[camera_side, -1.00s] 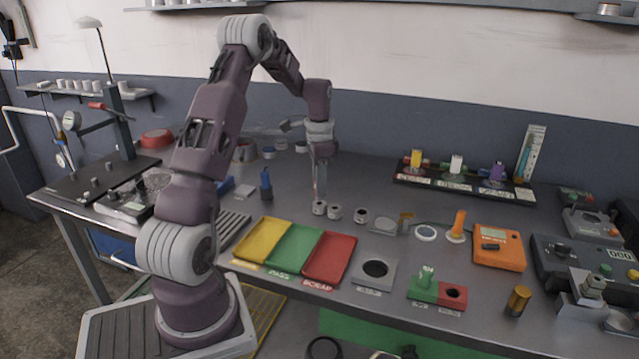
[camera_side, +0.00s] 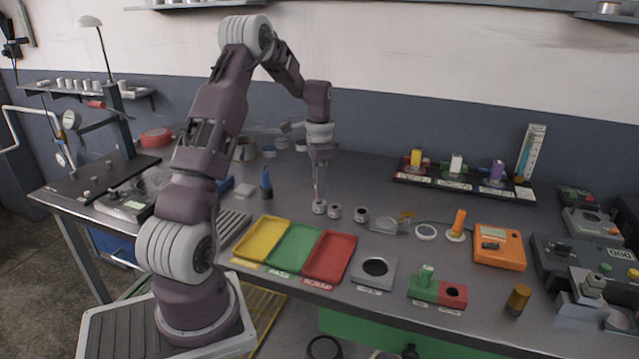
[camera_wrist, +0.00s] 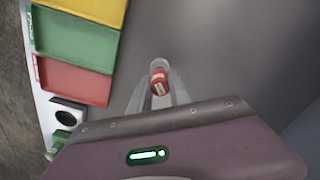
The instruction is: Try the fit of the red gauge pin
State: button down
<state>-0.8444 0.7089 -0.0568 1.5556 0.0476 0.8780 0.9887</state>
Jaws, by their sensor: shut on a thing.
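My gripper (camera_side: 319,186) is shut on the red gauge pin and points straight down over the table. In the wrist view the pin's red body with a pale label (camera_wrist: 159,84) shows between the two fingers of my gripper (camera_wrist: 159,92). A small grey ring-shaped part (camera_side: 319,207) stands on the table directly under the fingers; its pale rim (camera_wrist: 159,65) shows just beyond the pin in the wrist view. The pin is in line with this part, but I cannot tell how far its tip is inside the bore. Two similar parts (camera_side: 335,212) (camera_side: 361,215) stand to the right.
Yellow (camera_side: 262,238), green (camera_side: 293,247) and red (camera_side: 331,258) trays lie in front. A rack (camera_side: 462,184) with yellow, white and purple pins stands at the back right. A grey block with a hole (camera_side: 374,271) and an orange device (camera_side: 499,247) are to the right.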

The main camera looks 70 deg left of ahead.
jog(key=shift+f, duration=0.3)
jog(key=shift+r, duration=0.1)
dwell(0.7)
jog(key=shift+r, duration=1.75)
